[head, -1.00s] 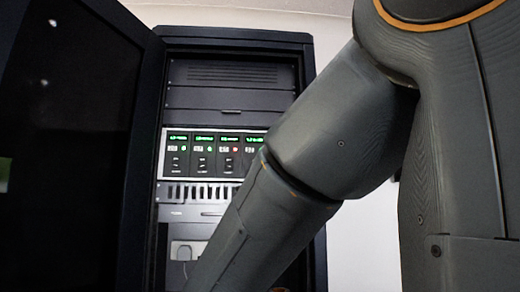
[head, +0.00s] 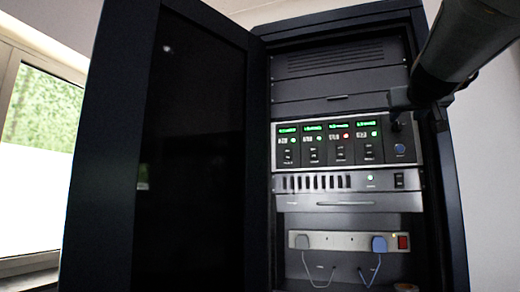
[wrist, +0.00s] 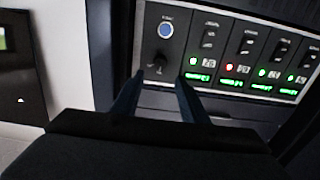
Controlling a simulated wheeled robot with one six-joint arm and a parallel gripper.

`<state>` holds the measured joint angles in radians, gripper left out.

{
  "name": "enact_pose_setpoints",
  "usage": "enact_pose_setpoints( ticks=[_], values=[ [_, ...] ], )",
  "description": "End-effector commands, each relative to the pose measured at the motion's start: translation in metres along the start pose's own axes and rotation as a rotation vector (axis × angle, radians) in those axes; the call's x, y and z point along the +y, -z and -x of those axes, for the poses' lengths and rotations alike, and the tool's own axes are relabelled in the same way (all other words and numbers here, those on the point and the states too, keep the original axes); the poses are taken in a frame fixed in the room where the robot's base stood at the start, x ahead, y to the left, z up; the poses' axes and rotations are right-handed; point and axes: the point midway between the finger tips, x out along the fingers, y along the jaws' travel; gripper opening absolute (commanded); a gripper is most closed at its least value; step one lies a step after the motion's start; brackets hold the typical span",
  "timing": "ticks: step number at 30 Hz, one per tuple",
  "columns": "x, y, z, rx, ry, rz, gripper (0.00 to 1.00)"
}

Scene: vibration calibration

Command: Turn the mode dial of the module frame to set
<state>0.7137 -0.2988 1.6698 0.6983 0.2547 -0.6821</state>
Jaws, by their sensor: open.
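The module frame (head: 345,143) is a pale-edged panel with several modules and green displays, inside an open black cabinet. In the wrist view the frame (wrist: 236,58) appears upside down. Its dark mode dial (wrist: 157,64) sits at the left end there, beside a round blue button (wrist: 166,30). My gripper (wrist: 159,78) is open, with its two fingertips on either side of the dial in the picture; I cannot tell whether they touch it. The dial's setting is too small to read. In the head view my arm comes from the upper right and partly covers the frame's upper right corner.
The cabinet door (head: 190,150) stands open at the left. Below the frame are a vented unit (head: 330,183) and a power strip (head: 345,242) with plugs and cables. The cabinet's right side wall (head: 447,200) is close to the arm.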

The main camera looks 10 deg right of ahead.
Motion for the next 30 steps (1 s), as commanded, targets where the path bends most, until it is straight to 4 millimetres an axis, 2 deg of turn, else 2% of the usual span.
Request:
enact_pose_setpoints(
  ticks=[9,15,27,30],
  values=[
    [0.0,-0.001,-0.046,-0.003,0.0,0.0,0.4],
    [0.0,-0.001,-0.068,-0.003,0.001,-0.001,0.4],
    [0.0,-0.002,-0.075,-0.003,0.0,0.0,0.4],
    [0.0,-0.002,-0.075,-0.003,0.001,0.0,0.23]
  ],
)
